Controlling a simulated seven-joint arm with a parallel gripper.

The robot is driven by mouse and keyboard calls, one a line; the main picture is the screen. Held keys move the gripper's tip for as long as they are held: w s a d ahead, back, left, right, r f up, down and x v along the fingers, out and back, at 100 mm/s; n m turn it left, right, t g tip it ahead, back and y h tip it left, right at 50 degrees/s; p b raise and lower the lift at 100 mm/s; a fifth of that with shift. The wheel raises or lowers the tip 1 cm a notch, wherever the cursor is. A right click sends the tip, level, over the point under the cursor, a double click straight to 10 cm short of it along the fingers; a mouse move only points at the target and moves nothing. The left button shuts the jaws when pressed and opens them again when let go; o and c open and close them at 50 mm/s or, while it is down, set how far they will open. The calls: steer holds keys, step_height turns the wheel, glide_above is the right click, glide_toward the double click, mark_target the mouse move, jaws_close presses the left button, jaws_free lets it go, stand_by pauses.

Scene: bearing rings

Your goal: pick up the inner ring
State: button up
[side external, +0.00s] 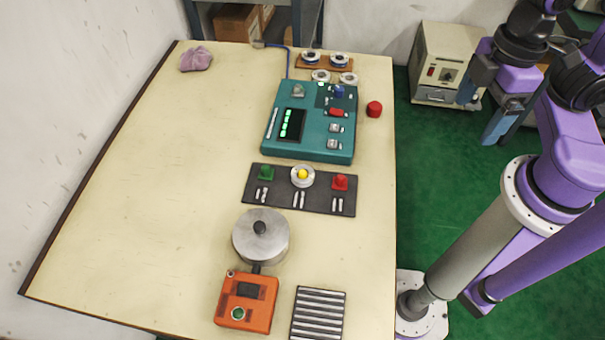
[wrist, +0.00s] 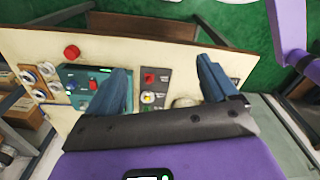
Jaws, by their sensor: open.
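No part is clearly marked as the inner ring; I cannot tell which ring it is. Pale rings with dark or blue middles sit on a brown board (side external: 323,66) at the far edge of the table, with two more pale rings (side external: 320,76) (side external: 348,79) in front of it. A white ring-like part (side external: 293,178) surrounds a yellow button on the black panel (side external: 326,205). My gripper (side external: 478,120) is open and empty, held off the table's right side above the green floor. In the wrist view its blue fingers (wrist: 162,68) are spread apart.
A teal device (side external: 308,151) stands between the rings and the black panel. A red button (side external: 374,109), a lidded pot (side external: 260,247), an orange box (side external: 246,312) and a slatted grille (side external: 318,318) are near the right side. The table's left half (side external: 150,190) is clear except for a pink cloth (side external: 196,59).

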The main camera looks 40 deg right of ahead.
steer(key=m, duration=2.8)
glide_above(302, 172)
step_height(302, 172, down, 8)
step_height(302, 172, down, 12)
steer(key=shift+w+a+r, duration=0.1)
steer(key=shift+w+r, duration=0.05)
steer(key=shift+r, duration=0.1)
steer(key=shift+s+f, duration=0.2)
steer(key=shift+f, duration=2.4)
steer(key=c, duration=1.3)
steer(key=shift+r, duration=0.1)
